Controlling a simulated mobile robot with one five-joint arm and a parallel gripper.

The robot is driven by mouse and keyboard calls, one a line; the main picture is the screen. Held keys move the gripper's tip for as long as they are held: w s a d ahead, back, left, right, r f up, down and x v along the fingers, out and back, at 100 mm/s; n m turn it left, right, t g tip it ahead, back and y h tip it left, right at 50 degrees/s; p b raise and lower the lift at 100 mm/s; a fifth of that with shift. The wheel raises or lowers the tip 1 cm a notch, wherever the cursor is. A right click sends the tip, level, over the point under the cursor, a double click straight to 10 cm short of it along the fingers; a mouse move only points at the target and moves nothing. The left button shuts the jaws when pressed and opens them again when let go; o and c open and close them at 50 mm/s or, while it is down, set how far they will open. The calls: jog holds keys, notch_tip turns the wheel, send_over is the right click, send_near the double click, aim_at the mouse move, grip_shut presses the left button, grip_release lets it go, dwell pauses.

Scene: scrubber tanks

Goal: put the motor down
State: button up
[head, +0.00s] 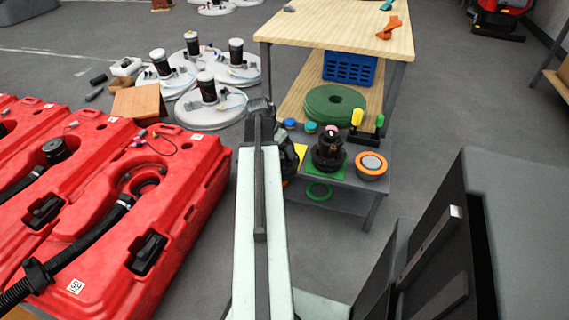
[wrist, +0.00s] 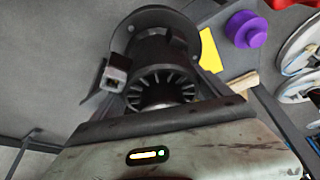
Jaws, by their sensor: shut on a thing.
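The motor (wrist: 165,50) is a dark, round body with a flange and a ring of fins. It fills the upper middle of the wrist view. My gripper (wrist: 158,88) is shut on it, with a dark jaw showing on the left side of the motor. In the head view my pale arm reaches forward to the left edge of the small grey table (head: 345,193) and hides most of the gripper. A black part (head: 288,157) shows just right of the arm there. I cannot tell whether the motor touches anything below.
The small table holds a black stacked part (head: 328,150) on a green pad and an orange-ringed disc (head: 371,165). A wooden bench (head: 335,28) stands behind. Red tanks (head: 190,165) lie left, with white discs (head: 210,108) beyond. A yellow patch (wrist: 209,48) and purple knob (wrist: 247,28) are near the motor.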

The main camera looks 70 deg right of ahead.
jog(key=shift+w+d+f, duration=0.1)
jog(key=shift+w+d, duration=0.1)
jog(key=shift+d, duration=0.2)
jog(key=w+d+f+b, duration=0.1)
jog(key=d+f+b, duration=0.1)
jog(key=d, duration=0.5)
jog(key=w+d+f+b, duration=0.2)
jog(key=d+f+b, duration=0.1)
jog(key=d, duration=0.4)
jog(key=shift+d, duration=0.4)
jog(key=shift+f, duration=0.1)
jog(key=o, duration=1.4)
